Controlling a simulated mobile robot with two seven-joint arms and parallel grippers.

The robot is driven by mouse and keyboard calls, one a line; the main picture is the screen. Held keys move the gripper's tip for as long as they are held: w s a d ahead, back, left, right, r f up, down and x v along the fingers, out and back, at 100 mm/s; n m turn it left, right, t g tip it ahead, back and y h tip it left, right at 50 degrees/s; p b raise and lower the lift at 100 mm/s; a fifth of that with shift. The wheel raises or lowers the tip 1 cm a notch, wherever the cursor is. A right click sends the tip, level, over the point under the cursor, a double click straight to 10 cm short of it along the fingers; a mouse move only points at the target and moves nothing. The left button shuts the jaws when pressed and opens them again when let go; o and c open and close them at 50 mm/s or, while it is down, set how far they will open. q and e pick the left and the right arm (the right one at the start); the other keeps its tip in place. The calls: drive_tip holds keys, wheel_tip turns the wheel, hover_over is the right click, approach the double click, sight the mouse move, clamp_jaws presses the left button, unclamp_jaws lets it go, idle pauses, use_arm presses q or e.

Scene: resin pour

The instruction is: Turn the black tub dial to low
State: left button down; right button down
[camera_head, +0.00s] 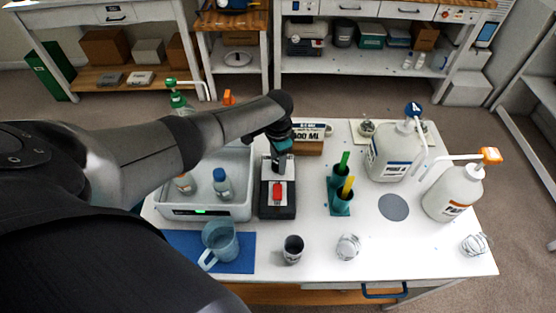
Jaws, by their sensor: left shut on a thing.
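A black control box (264,206) with a light grey face and a red switch (278,191) stands on the white table, against the right side of the white tub (242,209). A green light shows on the tub's front. My left gripper (278,164) comes down from above over the far part of the box. It is shut on what appears to be the black tub dial. The dial is mostly hidden by the fingers, so its setting cannot be read. My right gripper is not in view.
Bottles, one blue-capped (222,184), stand in the tub. A blue jug (220,243) is on a blue mat in front. Right of the box are a teal holder (341,207) with tubes, pump bottles (396,152), and a dark cup (292,250).

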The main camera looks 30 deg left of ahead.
use_arm(q)
drive_tip(key=shift+c, duration=1.7)
unclamp_jaws()
drive_tip(key=shift+r, duration=0.55)
wheel_tip(320, 180, up, 14)
drive_tip(key=p, duration=0.3)
